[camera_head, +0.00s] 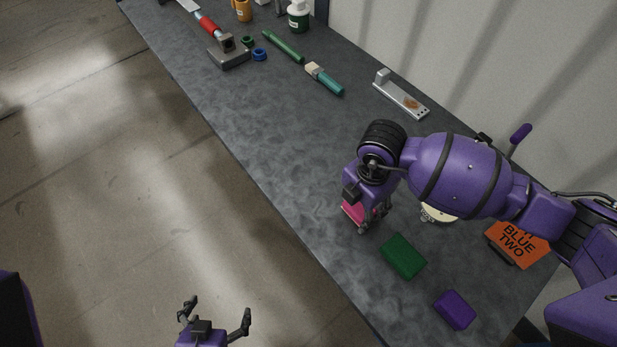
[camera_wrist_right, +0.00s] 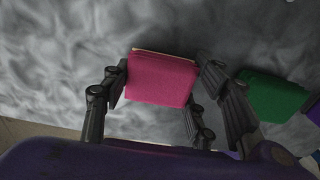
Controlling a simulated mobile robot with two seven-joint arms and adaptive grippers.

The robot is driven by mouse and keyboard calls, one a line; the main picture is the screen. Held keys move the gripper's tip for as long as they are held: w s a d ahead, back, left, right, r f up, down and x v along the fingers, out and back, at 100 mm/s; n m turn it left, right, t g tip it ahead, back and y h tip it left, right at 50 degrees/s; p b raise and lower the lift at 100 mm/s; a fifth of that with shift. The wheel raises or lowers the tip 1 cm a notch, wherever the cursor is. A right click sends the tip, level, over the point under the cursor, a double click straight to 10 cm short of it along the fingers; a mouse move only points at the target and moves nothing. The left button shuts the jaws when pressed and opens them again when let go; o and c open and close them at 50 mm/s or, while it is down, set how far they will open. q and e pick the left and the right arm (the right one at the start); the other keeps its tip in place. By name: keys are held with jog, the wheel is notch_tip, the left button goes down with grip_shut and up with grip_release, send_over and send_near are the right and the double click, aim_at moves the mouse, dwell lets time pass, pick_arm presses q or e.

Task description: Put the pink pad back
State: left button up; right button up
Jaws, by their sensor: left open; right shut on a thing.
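The pink pad (camera_wrist_right: 163,79) is a small block held between the fingers of my right gripper (camera_wrist_right: 168,92) in the right wrist view. In the head view the pink pad (camera_head: 353,213) shows partly under my right gripper (camera_head: 372,218), near the bench's front edge. The gripper hides much of it there. I cannot tell whether the pad touches the bench top. My left gripper (camera_head: 215,315) is open and empty, out over the floor in front of the bench.
A green pad (camera_head: 402,256) and a purple pad (camera_head: 454,310) lie to the right on the grey bench (camera_head: 300,165). An orange sign (camera_head: 518,243) reading "BLUE TWO" stands behind them. A metal bracket (camera_head: 401,97) and a teal-handled brush (camera_head: 325,79) lie farther back. Bench left of my right gripper is clear.

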jog(key=shift+s+f, duration=0.1)
jog(key=shift+f, duration=0.15)
jog(key=o, duration=1.2)
jog(key=shift+c, duration=0.2)
